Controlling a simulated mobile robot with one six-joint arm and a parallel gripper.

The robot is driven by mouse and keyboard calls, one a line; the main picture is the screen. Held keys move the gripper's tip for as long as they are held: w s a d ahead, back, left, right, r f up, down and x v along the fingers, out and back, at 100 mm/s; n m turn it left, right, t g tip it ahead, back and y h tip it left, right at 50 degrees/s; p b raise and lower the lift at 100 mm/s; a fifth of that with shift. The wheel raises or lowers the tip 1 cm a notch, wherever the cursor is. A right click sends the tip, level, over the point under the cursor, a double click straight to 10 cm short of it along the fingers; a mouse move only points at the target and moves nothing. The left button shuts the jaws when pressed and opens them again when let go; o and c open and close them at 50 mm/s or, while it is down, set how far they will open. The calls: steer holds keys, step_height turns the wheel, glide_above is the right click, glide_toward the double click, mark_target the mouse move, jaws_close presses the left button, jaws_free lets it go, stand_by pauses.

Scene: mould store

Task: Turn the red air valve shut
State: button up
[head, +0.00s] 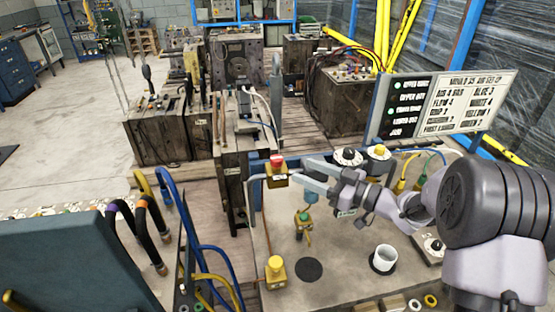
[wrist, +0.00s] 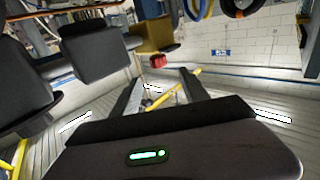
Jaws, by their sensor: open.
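A red knob-like top (head: 277,160) sits on a small yellow box (head: 277,180) at the back edge of the bench in the head view. It is the clearest red control I see, but I cannot tell whether it is the air valve. In the wrist view a red part (wrist: 157,62) shows against a yellow box (wrist: 155,35), beyond the fingertips. My gripper (head: 304,171) is open and empty, with its fingers pointing left, close to the right of the red top. It appears apart from it. The open fingers also show in the wrist view (wrist: 160,82).
A green-topped brass fitting (head: 303,222) and a yellow button (head: 275,271) stand in front on the bench. A black dial (head: 347,156), a yellow knob (head: 379,151) and a white cup (head: 384,258) are nearby. A lettered board (head: 460,102) stands behind my arm.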

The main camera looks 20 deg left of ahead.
mark_target(282, 161)
steer(key=b+x, duration=0.1)
steer(key=x, duration=0.9)
steer(key=shift+w+b, duration=0.15)
steer(key=shift+b, duration=0.25)
steer(key=shift+c, duration=0.4)
jaws_close()
